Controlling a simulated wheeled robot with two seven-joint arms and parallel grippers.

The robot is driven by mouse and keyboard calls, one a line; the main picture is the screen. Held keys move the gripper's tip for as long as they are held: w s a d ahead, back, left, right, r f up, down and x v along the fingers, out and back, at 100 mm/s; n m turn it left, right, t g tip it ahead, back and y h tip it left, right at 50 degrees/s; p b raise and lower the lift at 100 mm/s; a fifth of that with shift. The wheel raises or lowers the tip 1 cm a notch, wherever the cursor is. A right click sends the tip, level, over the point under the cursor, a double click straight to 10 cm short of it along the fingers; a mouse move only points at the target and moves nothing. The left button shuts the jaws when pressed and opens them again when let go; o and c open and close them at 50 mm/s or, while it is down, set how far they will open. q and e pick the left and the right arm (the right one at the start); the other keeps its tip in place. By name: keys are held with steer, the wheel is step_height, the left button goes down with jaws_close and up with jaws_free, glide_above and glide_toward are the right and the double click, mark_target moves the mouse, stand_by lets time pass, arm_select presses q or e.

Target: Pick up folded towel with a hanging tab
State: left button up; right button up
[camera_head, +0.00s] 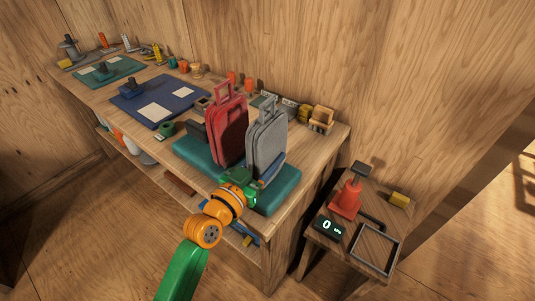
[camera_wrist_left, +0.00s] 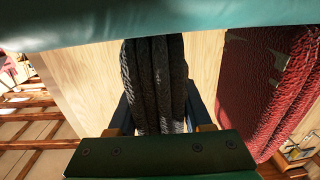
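A grey folded towel (camera_head: 266,148), shaped like an upright case with a loop-like tab on top, stands on a teal base (camera_head: 281,195) near the table's right end. A similar red one (camera_head: 226,125) stands beside it on the left. My left gripper (camera_head: 262,178) is at the grey towel's lower front. In the left wrist view, dark grey folds (camera_wrist_left: 156,75) lie between its two fingers (camera_wrist_left: 160,108); whether they press on the cloth is unclear. The red one (camera_wrist_left: 268,90) is at the right there. The right gripper is not in view.
A blue mat (camera_head: 170,111) and a green mat (camera_head: 122,67) lie farther left on the table (camera_head: 220,193). Several small items line the back edge. A lower side table (camera_head: 345,250) at the right holds an orange stand (camera_head: 346,200), a display reading 0 (camera_head: 328,228) and a square frame (camera_head: 374,250).

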mark_target(268, 144)
arm_select(q)
jaws_close()
steer(key=shift+r, duration=0.2)
steer(key=r, duration=0.1)
steer(key=r+p, duration=0.2)
steer(key=r, duration=0.1)
steer(key=shift+s+d+r, duration=0.1)
steer(key=shift+s, duration=0.2)
steer(key=s+r+p, duration=0.7)
steer(key=s+r, duration=0.1)
steer(key=s, duration=0.5)
steer(key=shift+s+d+r, duration=0.2)
steer(key=shift+d, duration=0.2)
